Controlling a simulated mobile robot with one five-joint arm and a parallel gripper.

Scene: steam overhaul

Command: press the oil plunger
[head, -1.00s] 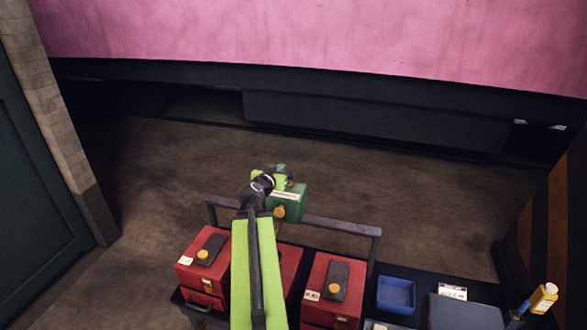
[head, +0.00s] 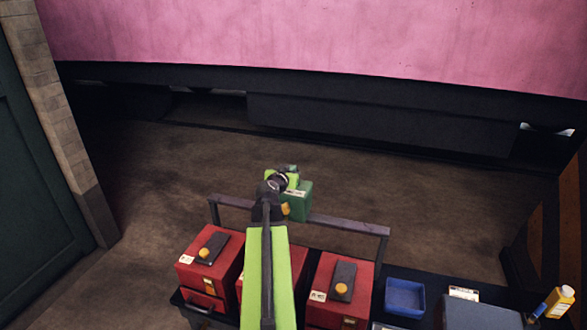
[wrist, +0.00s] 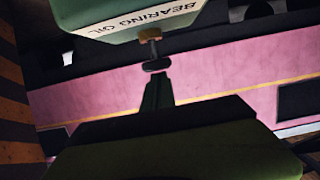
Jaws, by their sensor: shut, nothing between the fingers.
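The green oil box (head: 301,205) stands beyond the red boxes, near the rail, partly covered by my arm. It fills the top of the wrist view (wrist: 110,22), with a label reading "BEARING OIL" that appears upside down. From it a plunger (wrist: 156,65) with a yellow collar and a dark, flat end sticks out towards my gripper. My gripper (wrist: 157,90) is shut and empty, its tips just below the plunger's end in the wrist picture. They look close; I cannot tell whether they touch. In the head view the fingertips are hard to make out behind my wrist.
Red boxes with yellow knobs stand on the bench, one at left (head: 207,262) and one at right (head: 340,285). A dark rail (head: 345,225) runs behind them. A blue tray (head: 405,297) and yellow bottle (head: 560,302) are further right. Open floor lies beyond the rail.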

